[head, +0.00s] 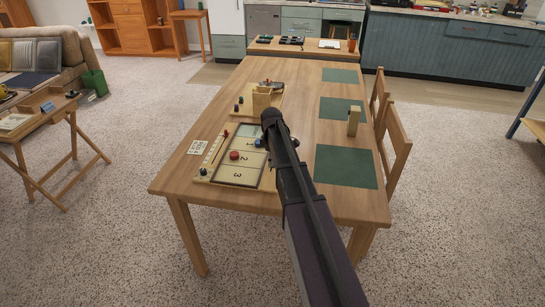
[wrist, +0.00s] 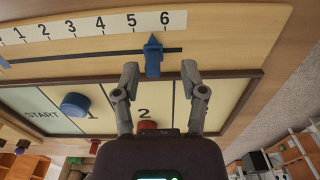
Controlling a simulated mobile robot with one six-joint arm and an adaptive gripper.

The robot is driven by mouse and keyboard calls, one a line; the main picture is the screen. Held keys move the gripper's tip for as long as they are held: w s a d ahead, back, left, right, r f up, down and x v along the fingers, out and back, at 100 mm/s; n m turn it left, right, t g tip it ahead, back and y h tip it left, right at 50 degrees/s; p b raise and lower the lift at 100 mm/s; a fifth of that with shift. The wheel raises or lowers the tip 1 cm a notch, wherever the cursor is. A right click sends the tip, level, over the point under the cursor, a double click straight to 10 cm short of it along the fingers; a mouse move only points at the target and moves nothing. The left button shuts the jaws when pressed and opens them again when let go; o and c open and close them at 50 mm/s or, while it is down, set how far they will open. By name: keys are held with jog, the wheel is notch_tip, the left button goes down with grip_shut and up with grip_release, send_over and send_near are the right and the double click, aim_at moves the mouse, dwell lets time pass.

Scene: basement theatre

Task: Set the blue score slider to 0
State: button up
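In the wrist view the blue score slider (wrist: 153,60) sits on a dark slot below a printed scale. Its pointed tip lies between 5 and 6, nearer the 6. My gripper (wrist: 151,69) is open, one fingertip on each side of the slider. The 0 end of the scale is outside the wrist view. In the head view the game board (head: 225,176) lies on the table, and my arm hides the gripper and the slider.
A blue puck (wrist: 75,105) lies by the 1 and a red puck (wrist: 147,125) by the 2. The board has a raised dark frame. A wooden block (head: 353,121) and green mats (head: 346,167) are on the table (head: 300,100). Chairs (head: 397,146) stand at the right.

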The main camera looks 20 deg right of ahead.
jog(key=shift+r+p, duration=6.05)
jog(key=shift+r, duration=0.35)
jog(key=s+a+m, duration=0.1)
jog(key=s+a, duration=0.1)
jog(key=s, duration=0.6)
jog(key=shift+s+a+f+m, duration=0.2)
jog(key=shift+s+f+m, duration=0.05)
jog(key=shift+s+m, duration=0.1)
jog(key=w+d+m, duration=0.2)
jog(key=w+m, duration=0.7)
jog(key=m, duration=0.7)
jog(key=shift+w+d, duration=0.2)
jog(key=shift+d, duration=0.15)
jog(key=shift+f+b, duration=0.15)
jog(key=shift+b, duration=0.25)
notch_tip(320, 180, down, 13)
jog(key=b, duration=1.3)
jog(key=shift+f, duration=0.2)
